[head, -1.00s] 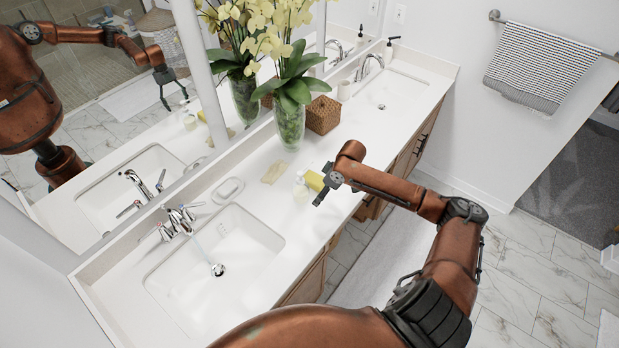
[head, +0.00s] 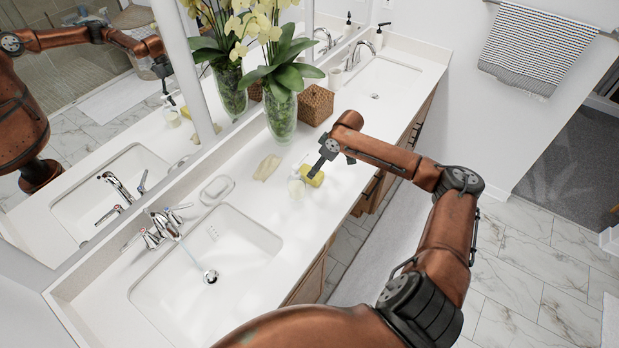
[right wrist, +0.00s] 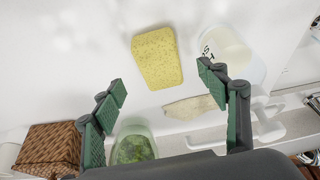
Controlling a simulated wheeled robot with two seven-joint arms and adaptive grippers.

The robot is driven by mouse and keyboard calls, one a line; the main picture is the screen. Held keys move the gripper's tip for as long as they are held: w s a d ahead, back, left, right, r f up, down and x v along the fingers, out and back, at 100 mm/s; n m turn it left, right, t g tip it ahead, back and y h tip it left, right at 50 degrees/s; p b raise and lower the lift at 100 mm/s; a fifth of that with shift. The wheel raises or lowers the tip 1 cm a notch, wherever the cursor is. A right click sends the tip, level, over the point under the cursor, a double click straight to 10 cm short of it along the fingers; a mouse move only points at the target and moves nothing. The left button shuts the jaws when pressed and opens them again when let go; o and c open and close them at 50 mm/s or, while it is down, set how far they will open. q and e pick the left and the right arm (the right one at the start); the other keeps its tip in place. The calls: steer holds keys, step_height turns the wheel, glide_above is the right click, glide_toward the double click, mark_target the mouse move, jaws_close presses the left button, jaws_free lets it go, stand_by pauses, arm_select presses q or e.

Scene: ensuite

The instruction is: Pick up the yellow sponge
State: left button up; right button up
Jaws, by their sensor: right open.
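The yellow sponge (head: 314,179) lies on the white counter, right of the near sink. My right gripper (head: 318,166) is above it and hides part of it. In the right wrist view the whole sponge (right wrist: 157,57) shows just beyond the fingertips, roughly between their lines. The right gripper (right wrist: 160,77) is open, with green pads apart and nothing between them. Whether a fingertip touches the sponge cannot be told. My left gripper is in neither view.
A pale bottle (head: 296,187) stands close beside the sponge; it also shows in the wrist view (right wrist: 228,52). A beige flat item (head: 267,167), soap dish (head: 216,190), glass vase (head: 281,115) and woven box (head: 316,105) are nearby.

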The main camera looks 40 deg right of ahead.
steer(key=shift+w+a+f, duration=0.15)
steer(key=shift+w+f, duration=0.05)
steer(key=shift+f, duration=0.3)
steer(key=x, duration=0.6)
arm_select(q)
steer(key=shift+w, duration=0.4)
arm_select(e)
steer(key=shift+c, duration=0.6)
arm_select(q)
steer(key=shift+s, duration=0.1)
arm_select(e)
steer(key=c, duration=0.9)
steer(key=shift+d, duration=0.2)
